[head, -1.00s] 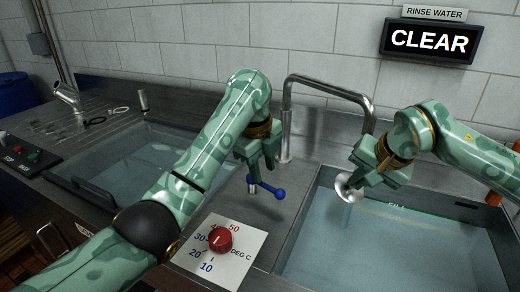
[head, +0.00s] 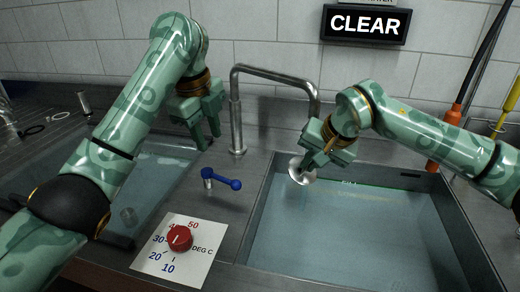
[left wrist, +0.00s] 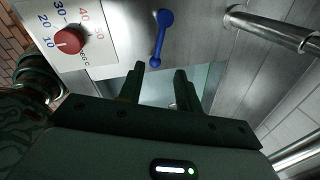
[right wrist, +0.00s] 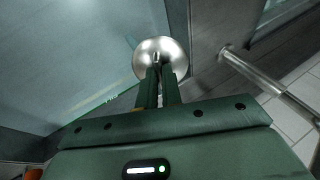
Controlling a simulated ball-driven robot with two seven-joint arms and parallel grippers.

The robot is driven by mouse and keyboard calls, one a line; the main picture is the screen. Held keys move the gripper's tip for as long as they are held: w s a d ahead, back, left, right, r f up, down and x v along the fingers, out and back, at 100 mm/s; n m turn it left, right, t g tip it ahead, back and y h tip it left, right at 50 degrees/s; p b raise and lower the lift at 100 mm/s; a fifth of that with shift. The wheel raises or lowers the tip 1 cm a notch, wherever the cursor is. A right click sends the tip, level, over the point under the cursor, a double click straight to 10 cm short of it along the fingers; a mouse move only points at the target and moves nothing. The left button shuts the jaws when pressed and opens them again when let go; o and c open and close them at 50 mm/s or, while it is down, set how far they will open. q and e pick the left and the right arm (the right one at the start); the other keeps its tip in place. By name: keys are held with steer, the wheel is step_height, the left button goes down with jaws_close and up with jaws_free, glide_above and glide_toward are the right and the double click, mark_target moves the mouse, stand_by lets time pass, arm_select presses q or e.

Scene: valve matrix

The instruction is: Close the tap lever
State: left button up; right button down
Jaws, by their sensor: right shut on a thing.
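The tap lever (head: 222,179) is a blue bar with a ball end on a short metal post, beside the bent spout. It points right and a little toward me. It also shows in the left wrist view (left wrist: 160,38), just beyond the fingertips. My left gripper (head: 208,141) is open and empty, above and behind the lever, apart from it. In the left wrist view its two fingers (left wrist: 157,80) stand apart. My right gripper (head: 308,166) is shut on a round shiny metal cup (head: 299,172), held over the right basin. The cup also shows in the right wrist view (right wrist: 160,50).
The metal spout (head: 237,115) arches over the right basin (head: 262,225), which holds water. A red dial (head: 180,238) on a white temperature plate lies in front of the lever. A left basin (head: 165,185) sits behind my left arm. A wall sign (head: 365,24) reads CLEAR.

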stand_by(0.3)
arm_select(q)
jaws_close()
steer(key=n+t+h, duration=0.2)
steer(key=t+h, duration=0.1)
glide_toward(224, 182)
steer(key=a+f, duration=0.1)
steer(key=w+a+f, duration=0.1)
steer(key=f, duration=0.1)
steer(key=a+f, duration=0.1)
steer(key=shift+w+f, duration=0.35)
steer(key=shift+f, duration=0.05)
steer(key=s+t, duration=0.1)
steer(key=s+a+f+t+h, duration=0.1)
steer(key=t, duration=0.1)
steer(key=shift+s+f+t, duration=0.15)
steer(key=shift+s+t, duration=0.15)
steer(key=s+t, duration=0.1)
steer(key=s+r+m+t+h, duration=0.1)
steer(key=s, duration=0.1)
steer(key=s+r+t+h, duration=0.1)
steer(key=s, duration=0.1)
steer(key=shift+s+d+r+m, duration=0.1)
steer(key=shift+s+d+m, duration=0.15)
steer(key=shift+m, duration=0.15)
steer(key=shift+w+d, duration=0.1)
steer(key=shift+d, duration=0.1)
steer(key=x, duration=0.9)
steer(key=shift+w+d, duration=0.15)
